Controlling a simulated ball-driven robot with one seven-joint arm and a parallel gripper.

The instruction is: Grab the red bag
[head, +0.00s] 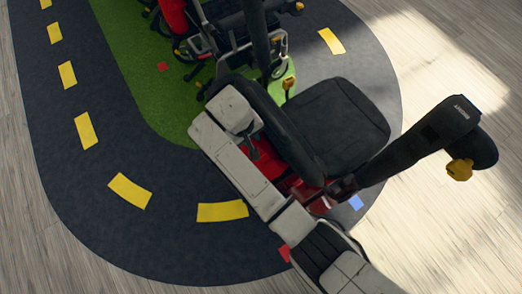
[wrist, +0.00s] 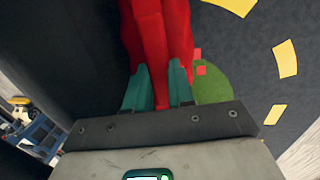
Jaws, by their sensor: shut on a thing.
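In the wrist view my gripper (wrist: 160,68) has its two teal fingers closed on the red bag (wrist: 158,35), one finger on each side. The bag is a soft, folded red shape that runs up out of the top of the picture. In the head view my arm reaches up and left beside a black scooter seat, and the fingers are hidden there. A patch of red (head: 264,162) shows between my arm and the seat; I cannot tell whether it is the bag or scooter bodywork.
Another scooter (head: 200,30) stands at the top on the green mat (head: 125,40). The dark road mat (head: 75,150) at left is clear.

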